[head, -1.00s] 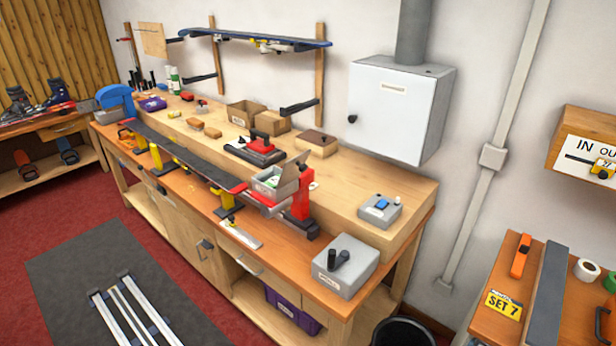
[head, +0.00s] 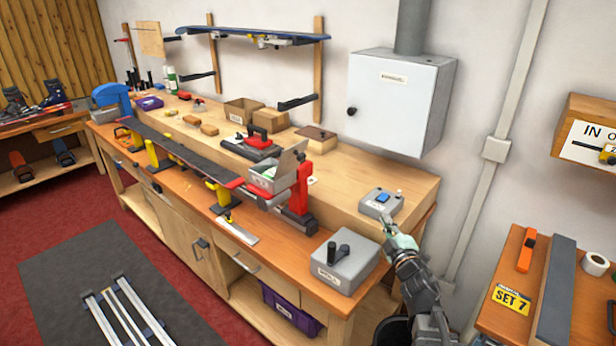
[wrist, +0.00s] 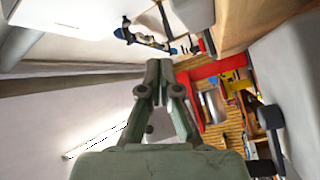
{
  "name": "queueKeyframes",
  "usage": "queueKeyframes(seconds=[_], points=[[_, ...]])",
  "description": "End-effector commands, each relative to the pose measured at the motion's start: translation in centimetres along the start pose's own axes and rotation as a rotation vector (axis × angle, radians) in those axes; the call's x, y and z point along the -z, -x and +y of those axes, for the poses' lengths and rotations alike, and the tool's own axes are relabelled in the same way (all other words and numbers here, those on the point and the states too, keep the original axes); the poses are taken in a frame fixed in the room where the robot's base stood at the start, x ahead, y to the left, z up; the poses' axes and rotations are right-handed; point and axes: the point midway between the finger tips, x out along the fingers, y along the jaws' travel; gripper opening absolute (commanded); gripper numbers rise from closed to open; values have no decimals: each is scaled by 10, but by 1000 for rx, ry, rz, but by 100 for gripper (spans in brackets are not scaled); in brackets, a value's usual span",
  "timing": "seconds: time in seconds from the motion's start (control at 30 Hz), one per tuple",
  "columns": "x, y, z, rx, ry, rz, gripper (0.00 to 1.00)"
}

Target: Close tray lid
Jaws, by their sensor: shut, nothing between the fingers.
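The tray (head: 262,183) is a small grey open box on the bench, by the red vise. Its grey lid (head: 291,163) stands raised and tilted at the tray's right side. Small green and white contents show inside. My gripper (head: 386,221) is shut and empty, at the right end of the bench near the grey box with a blue button, well to the right of the tray. In the wrist view my gripper's fingertips (wrist: 159,64) meet together. I cannot clearly make out the tray in the wrist view.
The red vise (head: 301,190) stands between my gripper and the tray. A grey box with a black lever (head: 345,262) sits at the front right, and a grey box with a blue button (head: 381,204) behind it. A white wall cabinet (head: 400,105) hangs above.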

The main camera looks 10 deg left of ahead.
Motion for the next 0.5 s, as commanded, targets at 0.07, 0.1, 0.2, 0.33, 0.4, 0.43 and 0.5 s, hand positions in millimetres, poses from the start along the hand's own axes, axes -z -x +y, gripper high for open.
queueKeyframes(seconds=[0.07,0.1,0.2,0.33,0.4,0.43,0.5], points=[[46,-5,18,-42,76,176,0],[67,-4,25,-56,111,256,0],[113,3,38,-78,187,427,0],[150,14,47,-89,252,572,0],[160,18,48,-91,272,615,0],[163,19,49,-91,277,627,0],[168,19,50,-91,283,642,0]])
